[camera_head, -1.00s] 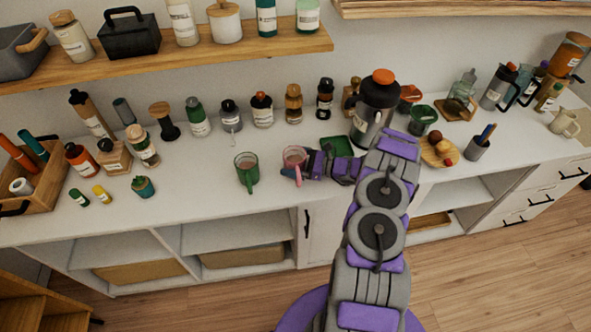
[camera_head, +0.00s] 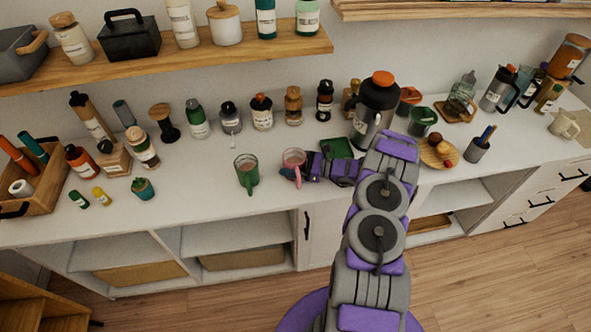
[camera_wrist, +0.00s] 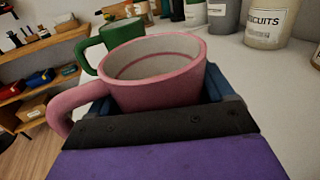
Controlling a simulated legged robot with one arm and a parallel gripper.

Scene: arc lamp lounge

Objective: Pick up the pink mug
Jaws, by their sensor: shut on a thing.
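The pink mug (camera_head: 293,162) is upright at the counter, with its handle toward the front edge in the head view. In the wrist view the pink mug (camera_wrist: 155,80) fills the middle, its open rim facing up and its handle at the left. My gripper (camera_head: 308,164) reaches it from the right. In the wrist view my gripper (camera_wrist: 160,100) has its jaws on both sides of the mug's body, shut on it. The mug's lower part is hidden behind the gripper, so I cannot tell whether its base touches the counter.
A green mug (camera_head: 246,172) stands close to the left of the pink mug; it also shows behind it in the wrist view (camera_wrist: 121,33). A large grey jug (camera_head: 374,108) with an orange lid stands behind my arm. Several bottles line the back. The counter front (camera_head: 210,205) is clear.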

